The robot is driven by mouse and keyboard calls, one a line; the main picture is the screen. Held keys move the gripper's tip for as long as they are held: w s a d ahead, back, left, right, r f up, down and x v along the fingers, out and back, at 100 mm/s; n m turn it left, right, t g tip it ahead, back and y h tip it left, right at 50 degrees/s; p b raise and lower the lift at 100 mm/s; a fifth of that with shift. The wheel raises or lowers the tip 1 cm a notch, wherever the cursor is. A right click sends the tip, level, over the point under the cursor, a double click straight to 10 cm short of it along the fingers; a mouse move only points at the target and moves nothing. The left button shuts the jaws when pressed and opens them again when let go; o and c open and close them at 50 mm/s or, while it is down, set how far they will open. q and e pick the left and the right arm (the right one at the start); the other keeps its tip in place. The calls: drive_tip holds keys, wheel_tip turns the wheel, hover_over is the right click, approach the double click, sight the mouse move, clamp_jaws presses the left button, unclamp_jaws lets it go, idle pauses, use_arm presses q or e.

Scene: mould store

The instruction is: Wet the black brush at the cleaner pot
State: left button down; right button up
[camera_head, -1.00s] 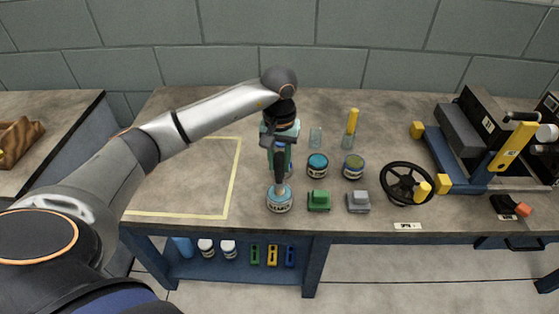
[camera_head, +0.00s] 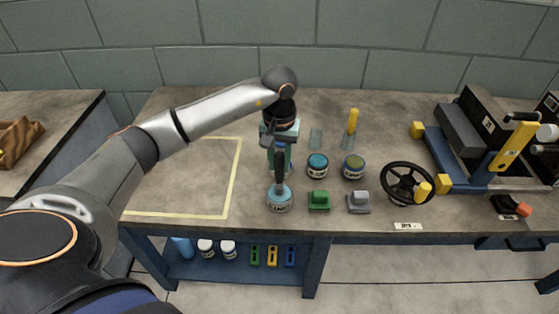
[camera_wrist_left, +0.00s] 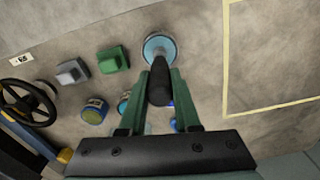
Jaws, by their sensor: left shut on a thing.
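My left gripper (camera_head: 280,150) hangs upright over the workbench, with its green fingers shut on the black brush (camera_head: 279,169). The brush points down, and its lower end is at the mouth of a light-blue pot (camera_head: 279,202) near the bench's front edge. In the left wrist view the brush (camera_wrist_left: 160,88) sits between the fingertips, with the pot (camera_wrist_left: 160,47) just beyond its end. I cannot tell how deep the bristles are in the pot. The label is too small to read. My right gripper is not in view.
A teal-lidded pot (camera_head: 318,164) and an olive-lidded pot (camera_head: 354,166) stand to the right. A green block (camera_head: 319,201) and a grey block (camera_head: 358,203) sit beside the light-blue pot. A black handwheel (camera_head: 407,184) is farther right. The yellow-outlined area (camera_head: 234,180) is clear.

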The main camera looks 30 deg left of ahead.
use_arm(q)
drive_tip(key=shift+r+p, duration=2.25)
drive_tip(key=shift+r, duration=1.25)
